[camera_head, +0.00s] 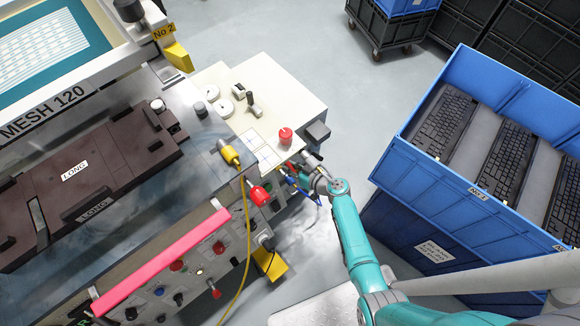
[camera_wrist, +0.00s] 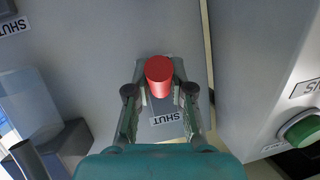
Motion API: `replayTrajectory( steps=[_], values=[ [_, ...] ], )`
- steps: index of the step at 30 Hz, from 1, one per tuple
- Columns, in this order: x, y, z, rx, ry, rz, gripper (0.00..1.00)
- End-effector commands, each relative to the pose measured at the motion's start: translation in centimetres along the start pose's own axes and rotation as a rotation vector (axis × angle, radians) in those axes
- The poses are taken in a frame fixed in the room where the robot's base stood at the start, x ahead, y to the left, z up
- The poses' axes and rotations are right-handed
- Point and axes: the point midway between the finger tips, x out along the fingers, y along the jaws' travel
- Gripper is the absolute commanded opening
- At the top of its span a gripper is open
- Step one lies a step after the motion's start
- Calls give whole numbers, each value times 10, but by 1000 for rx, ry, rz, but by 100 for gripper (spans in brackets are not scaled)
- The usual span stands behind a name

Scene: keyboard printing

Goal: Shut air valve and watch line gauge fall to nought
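In the wrist view a red cylindrical knob (camera_wrist: 159,76) stands out from a grey panel. A label reading SHUT (camera_wrist: 167,118) sits beside it, upside down in this view. My gripper (camera_wrist: 159,93) has one finger on each side of the knob, with what look like narrow gaps. It appears open around the knob. In the head view my gripper (camera_head: 300,178) is at the right front corner of the machine, and the knob between its fingers cannot be made out. I cannot identify a line gauge in either view.
A second SHUT label (camera_wrist: 12,27) shows at upper left in the wrist view, and a green button (camera_wrist: 300,127) at right. The printing machine (camera_head: 150,225) fills the left, with a yellow cable (camera_head: 246,235) hanging down. A blue crate (camera_head: 430,165) of keyboards stands right.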

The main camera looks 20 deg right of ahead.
Motion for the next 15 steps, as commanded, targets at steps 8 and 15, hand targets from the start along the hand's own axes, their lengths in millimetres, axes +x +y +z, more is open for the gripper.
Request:
replayTrajectory(
  steps=[8,15],
  values=[
    [0,0,0,-1,-2,-1,0],
    [-2,-3,-4,7,-65,-3,0]
  ],
)
